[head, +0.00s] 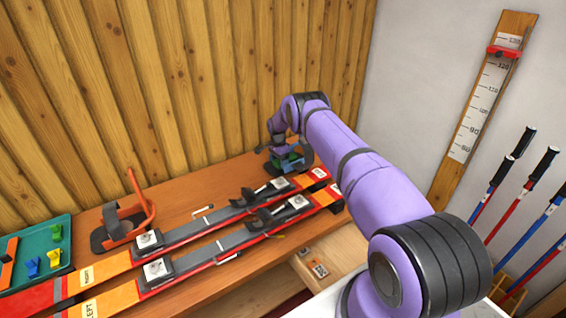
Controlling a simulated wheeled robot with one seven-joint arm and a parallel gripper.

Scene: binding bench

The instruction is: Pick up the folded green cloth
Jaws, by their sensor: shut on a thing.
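My gripper (281,152) is at the far right part of the wooden bench, near the plank wall. It is shut on the folded green cloth (291,160), which shows only as a small green patch below and between the dark gripper parts. Most of the cloth is hidden by the gripper, and I cannot tell whether it touches the bench.
Two skis with bindings, one marked right (102,270) and one marked left (112,298), lie across the bench near my gripper. An orange-and-black holder (122,222) and a green tray (66,226) are at left. An open drawer (340,248) is below; ski poles (520,195) stand right.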

